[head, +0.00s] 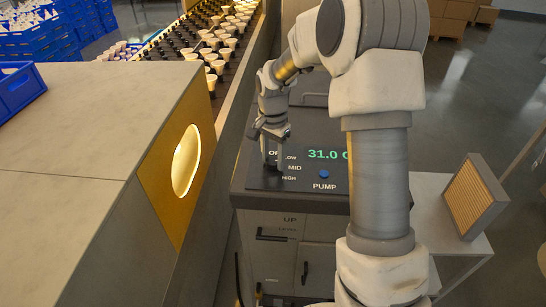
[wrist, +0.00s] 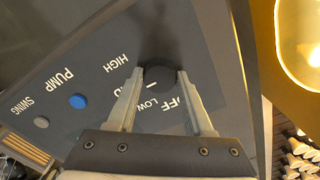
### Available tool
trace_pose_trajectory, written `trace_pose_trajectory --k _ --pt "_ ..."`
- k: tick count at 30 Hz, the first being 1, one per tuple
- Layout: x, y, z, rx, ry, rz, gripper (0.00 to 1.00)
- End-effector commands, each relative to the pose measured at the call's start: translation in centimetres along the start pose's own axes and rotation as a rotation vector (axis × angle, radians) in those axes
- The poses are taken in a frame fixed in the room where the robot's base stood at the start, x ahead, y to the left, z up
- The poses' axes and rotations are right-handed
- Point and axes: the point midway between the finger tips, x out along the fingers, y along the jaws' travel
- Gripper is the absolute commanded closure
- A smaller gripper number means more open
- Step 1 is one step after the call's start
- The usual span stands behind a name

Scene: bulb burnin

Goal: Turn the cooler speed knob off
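The cooler speed knob (wrist: 161,79) is a dark round knob on the dark control panel (head: 262,182). The labels OFF, LOW, MID and HIGH stand around it. OFF is partly covered in both views.
A blue PUMP button (head: 324,174) is on the panel, below the green 31.0 display (head: 323,154). A wall with a glowing round opening (head: 186,160) stands close on the left.

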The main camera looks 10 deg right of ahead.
Motion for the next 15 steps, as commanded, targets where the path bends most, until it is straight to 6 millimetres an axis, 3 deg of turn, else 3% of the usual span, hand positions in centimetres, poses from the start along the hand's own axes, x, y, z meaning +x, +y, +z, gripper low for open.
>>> trace_pose_trajectory --k 1,5,15 --pt "-0.03 0.0 -0.01 0.0 0.0 0.0 0.78" --pt "-0.04 0.0 -0.01 0.0 0.0 0.0 1.0" --pt "-0.02 -0.02 -0.01 -0.045 0.0 -0.001 1.0"
